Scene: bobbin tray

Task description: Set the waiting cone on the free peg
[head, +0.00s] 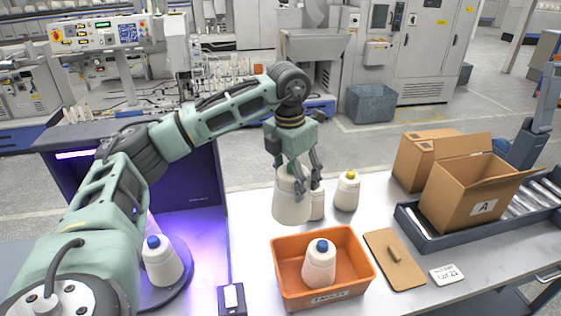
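My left gripper (295,178) reaches down over the table with its fingers around the top of a large cream cone (291,206). It appears shut on this cone, which is upright; the fingers hide its tip. I cannot tell whether its base clears the table. A second pale cone (317,205) stands just behind it, partly hidden. A cone with a yellow tip (347,192) stands to the right. A blue-tipped cone (319,265) stands in the orange tray (291,292). Another blue-tipped cone (161,264) stands on a dark round base in the lit booth. I cannot make out a bare peg. My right gripper is not in view.
A brown clipboard (390,273) and a small white card (447,274) lie right of the orange tray. The booth's dark wall (190,180) rises at the left. Some table is clear between.

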